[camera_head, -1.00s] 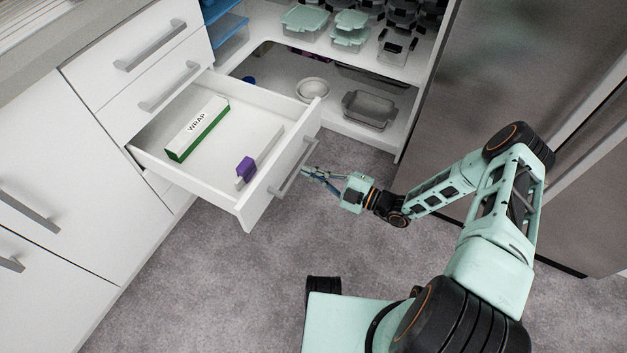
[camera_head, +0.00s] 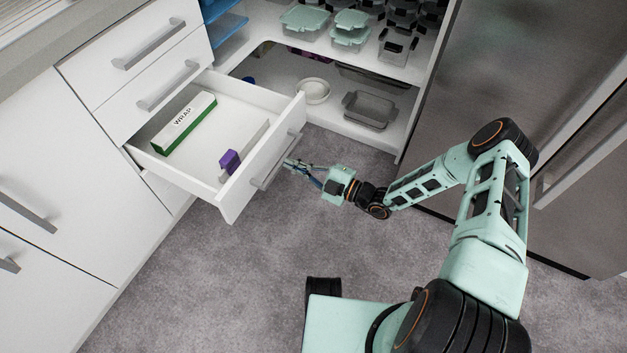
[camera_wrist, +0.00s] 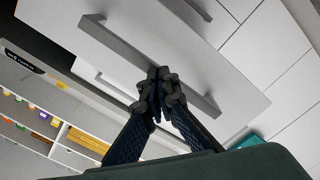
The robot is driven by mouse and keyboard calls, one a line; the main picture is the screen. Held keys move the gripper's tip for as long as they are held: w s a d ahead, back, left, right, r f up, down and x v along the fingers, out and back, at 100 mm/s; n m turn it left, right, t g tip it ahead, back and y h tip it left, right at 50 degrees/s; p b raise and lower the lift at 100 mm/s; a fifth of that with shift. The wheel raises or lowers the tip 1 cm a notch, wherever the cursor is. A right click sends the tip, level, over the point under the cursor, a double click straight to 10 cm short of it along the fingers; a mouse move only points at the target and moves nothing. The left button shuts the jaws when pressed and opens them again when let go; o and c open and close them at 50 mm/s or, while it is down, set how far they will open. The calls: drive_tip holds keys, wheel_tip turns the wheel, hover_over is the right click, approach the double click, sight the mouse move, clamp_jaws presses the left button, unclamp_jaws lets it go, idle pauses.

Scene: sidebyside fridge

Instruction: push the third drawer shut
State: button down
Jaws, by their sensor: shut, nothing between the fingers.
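The third drawer (camera_head: 226,192) stands partly open below two closed drawers in the white cabinet. Inside it lie a green and white wrap box (camera_head: 184,122) and a purple-ended box (camera_head: 229,161). Its front carries a grey bar handle (camera_head: 277,161), which also shows in the wrist view (camera_wrist: 150,62). My gripper (camera_head: 289,163) is shut and empty, with its fingertips at the handle. In the wrist view, my fingertips (camera_wrist: 160,82) overlap the handle bar near its middle; I cannot tell whether they touch it or the drawer front.
Open shelves with a grey bin (camera_head: 369,109), a white bowl (camera_head: 314,91) and several lidded containers stand behind the drawer. A steel fridge (camera_head: 490,90) stands at right. The grey carpet (camera_head: 230,270) in front of the drawer is clear.

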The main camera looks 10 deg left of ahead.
sight(270, 155)
drive_tip(key=shift+b+x, duration=1.15)
drive_tip(key=shift+x, duration=3.35)
drive_tip(key=shift+b+x, duration=2.45)
drive_tip(key=shift+x, duration=3.55)
drive_tip(key=shift+f, duration=0.1)
drive_tip(key=shift+w+a, duration=0.2)
drive_tip(key=shift+a, duration=0.45)
drive_tip(key=shift+b+x, duration=0.4)
drive_tip(key=shift+x, duration=4.85)
